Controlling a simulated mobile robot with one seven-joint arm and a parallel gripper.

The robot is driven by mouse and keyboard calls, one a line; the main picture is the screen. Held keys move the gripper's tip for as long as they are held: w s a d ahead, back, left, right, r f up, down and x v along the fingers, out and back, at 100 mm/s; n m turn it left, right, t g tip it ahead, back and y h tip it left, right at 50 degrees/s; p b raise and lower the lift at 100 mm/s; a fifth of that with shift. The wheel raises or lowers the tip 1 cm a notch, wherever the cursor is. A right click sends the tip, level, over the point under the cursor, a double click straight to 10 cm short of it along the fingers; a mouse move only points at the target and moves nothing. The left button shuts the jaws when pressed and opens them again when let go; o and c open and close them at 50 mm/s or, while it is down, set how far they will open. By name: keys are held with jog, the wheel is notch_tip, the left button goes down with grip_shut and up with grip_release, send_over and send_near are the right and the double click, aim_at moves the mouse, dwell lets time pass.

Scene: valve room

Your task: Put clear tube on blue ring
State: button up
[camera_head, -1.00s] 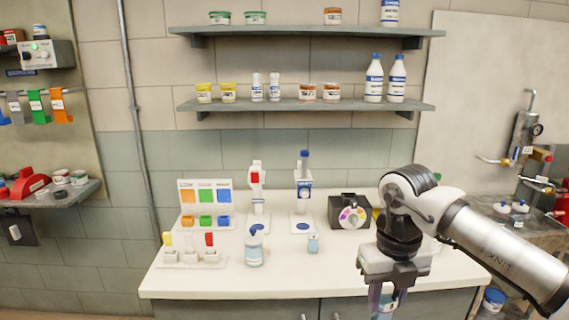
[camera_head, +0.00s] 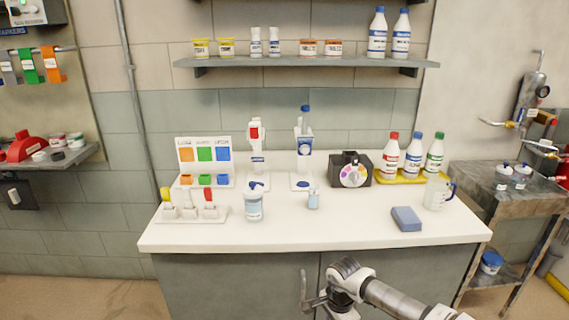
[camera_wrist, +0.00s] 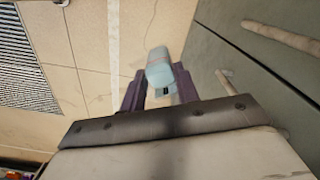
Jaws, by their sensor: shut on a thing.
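My gripper (camera_wrist: 161,90) is shut on a pale blue, see-through-looking piece (camera_wrist: 160,72) with a rounded end, in the wrist view. I cannot tell for certain whether this is the clear tube. In the head view my gripper (camera_head: 314,301) is low in front of the cabinet doors, below the counter edge, and the held piece cannot be made out. A blue round pad (camera_head: 303,184), possibly the blue ring, lies on the base of a white stand on the counter. A similar stand to its left has its base partly hidden by a bottle.
The front middle of the counter is clear. Cabinet handles stick out near my gripper.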

jog(key=s+a+f+n+b, duration=0.1)
jog(key=s+a+f+n, duration=0.15)
jog(key=f+n, duration=0.5)
jog(key=s+a+f+n+b, duration=0.15)
jog(key=a+f+n, duration=0.3)
jog(key=f, duration=0.65)
jog(key=a, duration=0.6)
jog(key=shift+s+a+f+n, duration=0.15)
jog(key=shift+a+f+n, duration=0.1)
jog(key=shift+f+n, duration=0.1)
jog(key=shift+a, duration=0.1)
